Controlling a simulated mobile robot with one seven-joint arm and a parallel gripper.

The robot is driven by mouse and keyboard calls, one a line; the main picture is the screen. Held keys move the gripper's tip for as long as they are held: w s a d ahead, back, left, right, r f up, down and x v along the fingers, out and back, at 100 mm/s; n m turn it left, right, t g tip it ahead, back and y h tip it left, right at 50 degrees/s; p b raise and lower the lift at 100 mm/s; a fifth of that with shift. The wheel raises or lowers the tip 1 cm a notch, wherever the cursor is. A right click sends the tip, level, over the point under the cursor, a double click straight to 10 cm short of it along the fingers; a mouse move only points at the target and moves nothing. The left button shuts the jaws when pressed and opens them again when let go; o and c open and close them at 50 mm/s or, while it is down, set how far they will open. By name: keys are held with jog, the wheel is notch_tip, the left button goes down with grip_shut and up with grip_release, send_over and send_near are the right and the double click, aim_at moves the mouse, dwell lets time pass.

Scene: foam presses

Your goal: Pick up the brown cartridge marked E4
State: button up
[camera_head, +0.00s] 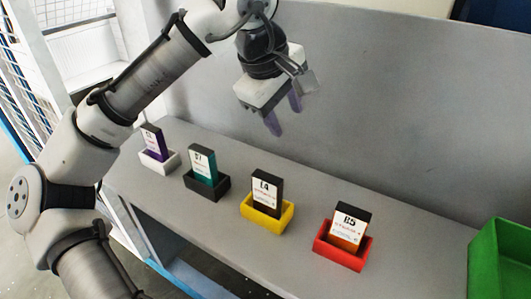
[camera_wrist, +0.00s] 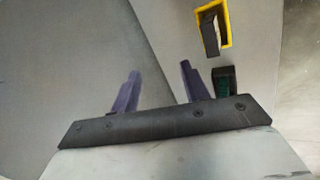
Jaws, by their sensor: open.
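A dark brown cartridge (camera_head: 266,194) stands upright in a yellow holder (camera_head: 266,222) on the grey bench. Its white label reads like E4 or L4; the first letter is not sharp. In the wrist view the same cartridge (camera_wrist: 211,37) shows from above in the yellow holder (camera_wrist: 228,24) at the upper right. My gripper (camera_head: 284,113) is open and empty, high above the bench and behind the row of holders. Its two purple fingers (camera_wrist: 160,72) stand apart in the wrist view, with the cartridge beyond them to the right.
A purple cartridge (camera_head: 153,139) in a white holder and a teal one (camera_head: 202,166) in a black holder stand left. An orange cartridge (camera_head: 348,227) marked B5 sits in a red holder at right. A green bin (camera_head: 497,262) is far right. A grey wall (camera_head: 400,100) rises behind.

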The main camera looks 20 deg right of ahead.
aim_at(267, 188)
jog(key=a+f+y, duration=0.1)
jog(key=f, duration=0.2)
jog(key=s+a+f+n+g+y, duration=0.1)
jog(key=f+y, duration=0.1)
jog(key=f, duration=0.2)
jog(key=s+a+f+n+g+y, duration=0.1)
jog(key=f, duration=0.2)
jog(key=shift+a+f, duration=0.15)
jog(key=shift+a, duration=0.2)
jog(key=shift+w+f+p, duration=0.15)
jog(key=shift+f+p, duration=0.25)
jog(key=shift+f, duration=1.05)
jog(key=shift+w+f+p, duration=0.15)
jog(key=shift+f+p, duration=0.25)
jog(key=shift+f, duration=1)
grip_shut()
